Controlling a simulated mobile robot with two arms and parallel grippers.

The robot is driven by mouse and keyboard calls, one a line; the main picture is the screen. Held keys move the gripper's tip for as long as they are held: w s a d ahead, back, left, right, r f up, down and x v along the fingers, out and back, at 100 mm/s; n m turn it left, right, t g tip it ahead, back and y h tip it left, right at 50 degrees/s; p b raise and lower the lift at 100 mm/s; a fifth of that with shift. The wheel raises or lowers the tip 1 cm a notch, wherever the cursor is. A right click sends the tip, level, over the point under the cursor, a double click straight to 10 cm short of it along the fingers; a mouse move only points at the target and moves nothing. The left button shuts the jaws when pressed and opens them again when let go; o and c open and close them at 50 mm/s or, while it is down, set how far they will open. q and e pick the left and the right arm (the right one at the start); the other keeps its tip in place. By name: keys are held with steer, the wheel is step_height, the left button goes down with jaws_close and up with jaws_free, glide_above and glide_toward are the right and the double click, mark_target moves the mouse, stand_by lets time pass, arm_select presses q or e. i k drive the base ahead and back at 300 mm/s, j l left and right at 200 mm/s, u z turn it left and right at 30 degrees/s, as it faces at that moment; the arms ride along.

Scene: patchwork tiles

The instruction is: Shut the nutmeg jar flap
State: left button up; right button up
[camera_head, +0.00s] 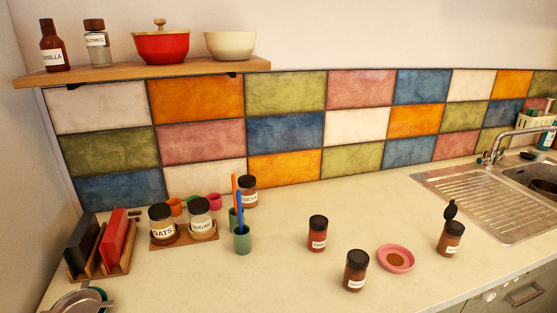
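A small jar (451,240) with red-brown contents stands upright on the counter at the right, near the sink. Its dark flap (450,210) is raised open above the lid. Its white label is too small to read. A clear jar (96,43) on the wall shelf at the upper left has a label that seems to read NUTMEG. That jar has a brown top, which looks shut. Neither of my grippers is in view.
Two dark-lidded spice jars (318,234) (356,271) and a pink saucer (396,258) with brown powder stand left of the open jar. The sink drainboard (480,198) lies behind it. The counter's front edge is close.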

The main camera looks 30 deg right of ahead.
mark_target(450, 211)
steer(key=k+l+u, duration=0.1)
steer(key=l+u, duration=0.3)
steer(key=k+l+u, duration=0.15)
steer(key=l+u, duration=0.25)
steer(key=k+l+u, duration=0.2)
steer(key=l+u, duration=0.25)
steer(key=k+l+u, duration=0.2)
steer(key=u, duration=0.2)
steer(key=k+l+u, duration=0.5)
steer(key=k+u, duration=0.2)
steer(key=k, duration=0.15)
steer(key=k+l+u, duration=0.1)
steer(key=k+u, duration=0.25)
steer(key=k, duration=0.15)
